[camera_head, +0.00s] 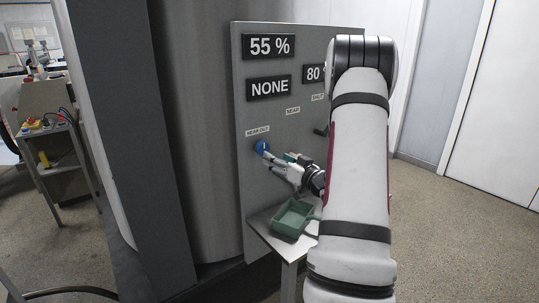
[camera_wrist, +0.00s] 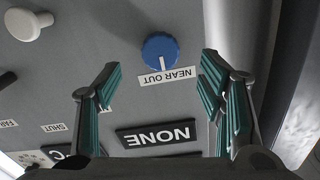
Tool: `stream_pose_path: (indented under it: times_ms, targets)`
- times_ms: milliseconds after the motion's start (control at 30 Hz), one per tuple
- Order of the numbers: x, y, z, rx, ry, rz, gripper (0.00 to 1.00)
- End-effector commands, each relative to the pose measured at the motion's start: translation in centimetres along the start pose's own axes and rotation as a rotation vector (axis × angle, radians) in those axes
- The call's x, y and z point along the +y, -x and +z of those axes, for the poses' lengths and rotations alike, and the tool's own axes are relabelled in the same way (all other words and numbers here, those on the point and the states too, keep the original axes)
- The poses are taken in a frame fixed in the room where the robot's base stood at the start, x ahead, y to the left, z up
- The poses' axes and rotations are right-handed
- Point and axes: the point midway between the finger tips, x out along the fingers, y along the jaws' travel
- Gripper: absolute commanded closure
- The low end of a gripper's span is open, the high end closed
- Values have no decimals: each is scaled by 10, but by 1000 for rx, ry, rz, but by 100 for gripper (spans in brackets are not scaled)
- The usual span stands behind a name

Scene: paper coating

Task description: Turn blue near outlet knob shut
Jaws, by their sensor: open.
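The blue knob (camera_head: 262,146) sits on the left part of the grey upright panel, just under a "NEAR OUT" label. In the wrist view the blue knob (camera_wrist: 160,49) is upside down, with a white pointer line running toward its "NEAR OUT" label (camera_wrist: 167,76). My gripper (camera_head: 279,162) is close in front of the panel, with a fingertip beside the knob in the head view. In the wrist view my gripper (camera_wrist: 160,75) is open, its green-padded fingers spread to either side of the knob with nothing between them. Contact with the panel cannot be told.
The panel (camera_head: 285,125) carries a "55 %" sign (camera_head: 269,46) and a "NONE" sign (camera_head: 269,87). A white knob (camera_wrist: 29,24) shows in the wrist view. A black handle (camera_head: 321,131) sticks out to the right. A green tray (camera_head: 293,218) stands on a small table below my gripper.

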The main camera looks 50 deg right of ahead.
Motion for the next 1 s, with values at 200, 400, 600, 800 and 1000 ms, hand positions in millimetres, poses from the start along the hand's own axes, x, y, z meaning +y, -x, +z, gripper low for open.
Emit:
stream_pose_path:
  times_ms: [200,400,600,800,1000]
  targets:
    - [0,26,0,-1,0,0,38]
    - [0,31,0,0,0,0,38]
    - [0,31,0,0,0,0,38]
    - [0,31,0,0,0,0,38]
    - [-6,26,-3,-15,16,3,38]
